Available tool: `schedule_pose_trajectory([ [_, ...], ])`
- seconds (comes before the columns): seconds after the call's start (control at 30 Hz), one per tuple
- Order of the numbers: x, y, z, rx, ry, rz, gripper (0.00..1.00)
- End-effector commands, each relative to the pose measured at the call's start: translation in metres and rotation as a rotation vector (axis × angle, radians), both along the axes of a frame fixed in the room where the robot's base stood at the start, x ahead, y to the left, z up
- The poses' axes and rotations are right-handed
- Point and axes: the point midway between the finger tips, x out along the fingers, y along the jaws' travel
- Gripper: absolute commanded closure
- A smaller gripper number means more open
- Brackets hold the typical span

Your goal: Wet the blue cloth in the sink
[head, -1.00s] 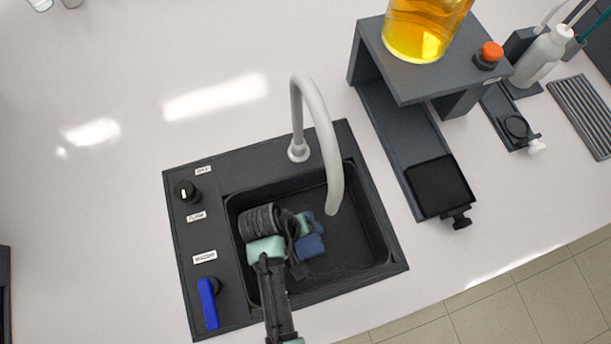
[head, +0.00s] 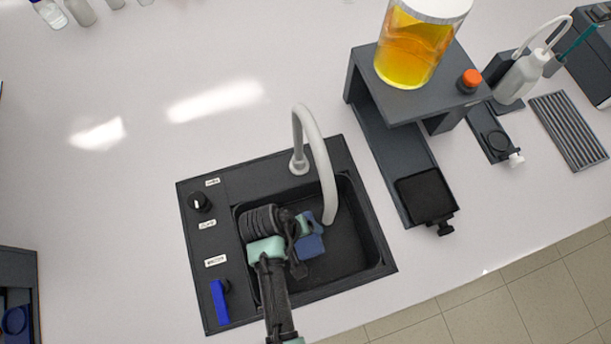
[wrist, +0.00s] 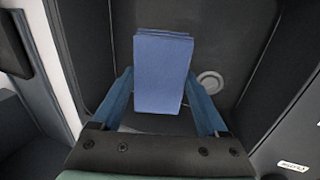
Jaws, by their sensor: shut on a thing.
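The blue cloth (head: 309,246) is a folded pad inside the black sink basin (head: 352,262). My gripper (head: 306,228) is shut on the cloth and holds it low in the basin, near the end of the grey tap spout (head: 325,190). In the wrist view the cloth (wrist: 161,70) stands between the two blue fingers of my gripper (wrist: 162,105), with the round drain (wrist: 210,82) beside it. No water stream shows at the spout. The blue lever (head: 219,302) is on the panel left of the basin, below a black knob (head: 200,202).
A dark stand (head: 405,95) with a jar of amber liquid (head: 414,45) is right of the sink. A white wash bottle (head: 517,78) and a ribbed grey tray (head: 568,130) lie farther right. A dark box (head: 20,272) is at the left edge. The counter behind the sink is mostly clear.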

Motion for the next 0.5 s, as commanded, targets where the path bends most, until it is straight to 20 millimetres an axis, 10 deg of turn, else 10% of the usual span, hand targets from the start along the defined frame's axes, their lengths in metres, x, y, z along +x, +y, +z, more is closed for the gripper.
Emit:
schedule_pose_trajectory([
  [0.5, 0.000, 0.000, 0.045, 0.000, 0.000, 0.000, 0.68],
])
